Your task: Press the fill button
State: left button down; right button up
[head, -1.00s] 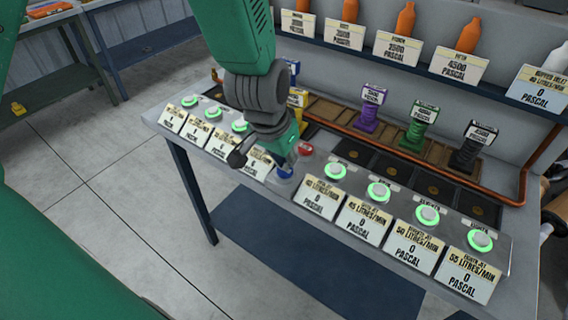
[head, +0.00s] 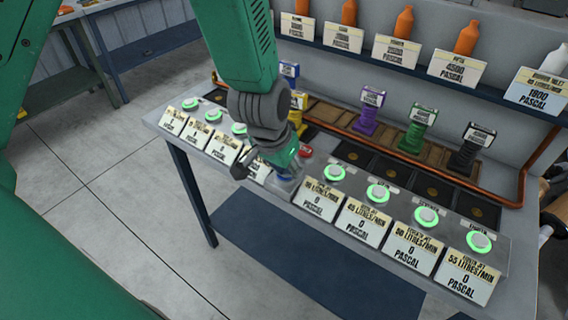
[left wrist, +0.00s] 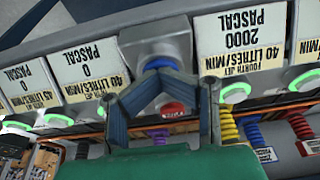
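My left gripper (head: 284,172) reaches down over the front of the sloping grey console. In the left wrist view its fingertips (left wrist: 160,76) come together, with nothing seen between them. They are at a blue button (left wrist: 160,62) on a grey housing, overlapping its near edge; actual contact cannot be made out. In the head view the gripper mostly covers this button. A red button (head: 305,150) sits just behind it, and also shows beyond the fingers in the left wrist view (left wrist: 173,108). No lettering on the blue button is legible. My right gripper is not in view.
Green-ringed buttons with pascal signs line the console on both sides, such as one (head: 335,172) close right. Coloured springs, including a purple one (head: 368,118), stand behind. A shelf sign (head: 538,92) reads about 1900 pascal. A copper pipe (head: 520,185) edges the tray.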

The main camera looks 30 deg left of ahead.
pick_arm(q)
jog(key=shift+s+r+p, duration=0.1)
jog(key=shift+r+p, duration=0.2)
jog(key=shift+p, duration=0.2)
notch_tip(320, 180, up, 4)
jog(key=p, duration=0.3)
jog(key=shift+a+f+p, duration=0.15)
jog(key=shift+f+p, duration=0.05)
jog(key=shift+p, duration=0.15)
jog(key=v, duration=0.9)
jog(key=shift+r+p, duration=0.35)
jog(key=shift+r, duration=0.05)
dwell(1.5)
jog(key=s+a+f+g+b, duration=0.15)
jog(key=s+f, duration=0.25)
jog(key=f, duration=0.7)
jog(key=s+a+f+b, duration=0.1)
jog(key=s+f+b, duration=0.25)
jog(key=f, duration=0.65)
jog(key=s+a+f+g+b, duration=0.1)
jog(key=s+f, duration=1.1)
jog(key=s, duration=0.1)
jog(key=shift+f+b, duration=0.2)
jog(key=shift+b, duration=0.1)
